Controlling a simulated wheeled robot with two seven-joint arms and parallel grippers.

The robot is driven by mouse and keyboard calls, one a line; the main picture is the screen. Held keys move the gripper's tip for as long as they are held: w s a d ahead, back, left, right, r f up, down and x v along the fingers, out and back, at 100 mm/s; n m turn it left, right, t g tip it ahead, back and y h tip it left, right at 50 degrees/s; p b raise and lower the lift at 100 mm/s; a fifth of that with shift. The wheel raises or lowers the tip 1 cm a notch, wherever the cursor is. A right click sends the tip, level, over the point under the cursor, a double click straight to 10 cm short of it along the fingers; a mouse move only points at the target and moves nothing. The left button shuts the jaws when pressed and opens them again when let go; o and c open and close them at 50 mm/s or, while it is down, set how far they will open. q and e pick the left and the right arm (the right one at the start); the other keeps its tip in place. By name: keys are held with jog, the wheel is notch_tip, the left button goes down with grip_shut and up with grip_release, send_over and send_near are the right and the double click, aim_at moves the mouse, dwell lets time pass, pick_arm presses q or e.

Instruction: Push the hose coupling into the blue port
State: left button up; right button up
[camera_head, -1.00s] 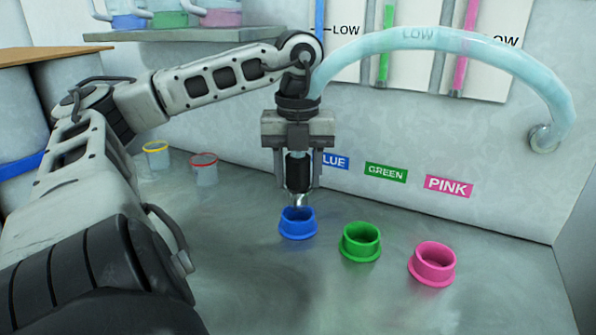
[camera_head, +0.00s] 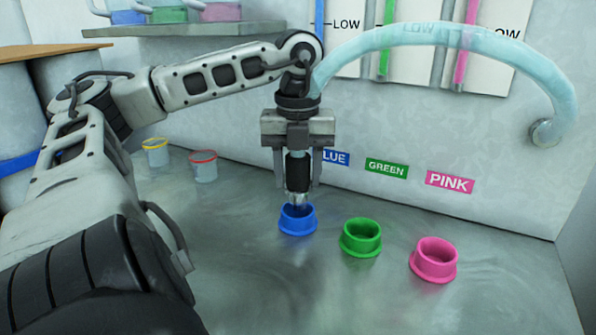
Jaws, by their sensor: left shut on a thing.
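My left gripper (camera_head: 298,182) points straight down and is shut on the black hose coupling (camera_head: 298,170). The coupling is upright, and its metal tip is at the mouth of the blue port (camera_head: 298,222). The port's rim hides the tip's lower end, so I cannot tell how deep it sits. The blue port is a flanged ring on the metal bench. A clear light-blue hose (camera_head: 440,38) arches from behind my gripper to a wall fitting at the right. My right gripper is not in view.
A green port (camera_head: 361,238) and a pink port (camera_head: 433,260) stand to the right of the blue one. Two small clear cups, yellow-rimmed (camera_head: 155,153) and red-rimmed (camera_head: 203,167), stand at the left. Labels and level gauges are on the wall behind. The front bench (camera_head: 330,300) is clear.

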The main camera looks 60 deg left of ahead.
aim_at(298, 189)
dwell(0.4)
pick_arm(q)
jog(key=shift+f+b, duration=0.5)
jog(key=shift+b, duration=0.05)
jog(key=shift+f, duration=0.1)
jog(key=shift+f, duration=0.15)
jog(key=shift+f+b, duration=0.95)
jog(key=shift+b, duration=0.2)
jog(key=o, duration=1.3)
